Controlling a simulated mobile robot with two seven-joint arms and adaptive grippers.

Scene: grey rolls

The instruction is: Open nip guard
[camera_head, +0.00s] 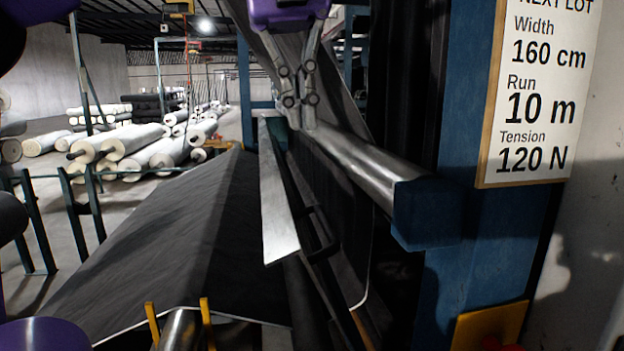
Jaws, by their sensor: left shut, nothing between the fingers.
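My left gripper (304,124) hangs down from the top middle of the head view, with its purple body above and grey fingers below. Its fingers are together with nothing between them. The fingertips are at or just in front of the far part of a steel tube (355,165); I cannot tell whether they touch. Below the tube is a dark, see-through-looking panel (345,215) with a rounded lower edge, which appears to be the nip guard. A dark bar handle (322,236) shows at its left side. My right gripper is not in view.
A pale flat bar (277,195) runs lengthwise left of the panel. Dark fabric (165,240) slopes down on the left. A blue post (480,240) carries a sign (545,80) at right. Pale rolls (125,143) lie at the back left, behind a low rail (85,205).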

